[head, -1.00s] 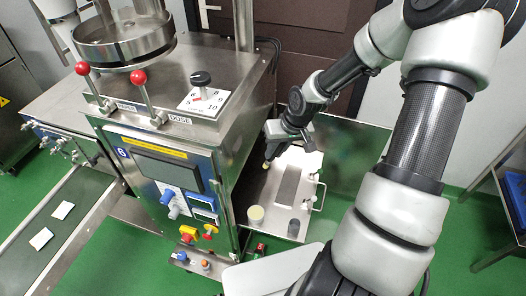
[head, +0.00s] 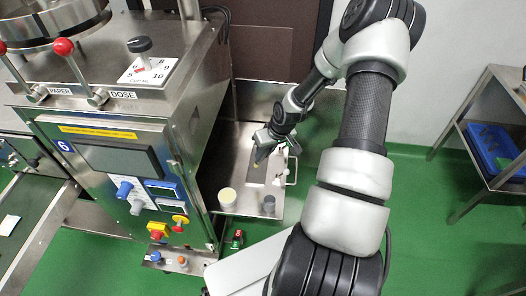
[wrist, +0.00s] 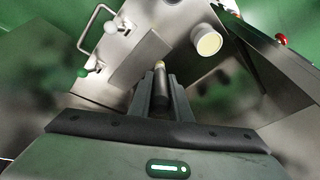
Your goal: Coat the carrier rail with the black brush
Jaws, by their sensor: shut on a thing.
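My gripper (head: 262,157) is shut on a dark brush (wrist: 161,88), which also shows a pale yellowish tip in the wrist view. The gripper points down over the steel side tray (head: 235,142). A flat grey strip (wrist: 140,58), which looks like the carrier rail, lies on the tray; it also shows in the head view (head: 257,178), partly hidden by my gripper. The brush tip appears over or beside the strip's edge; I cannot tell whether it touches. A white cup with pale yellow contents (head: 227,198) stands at the tray's front left.
A wire handle (head: 293,168) and small knobs line the tray's right side. The packing machine (head: 130,165) blocks the left. A steel trolley with a blue crate (head: 492,148) stands far right.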

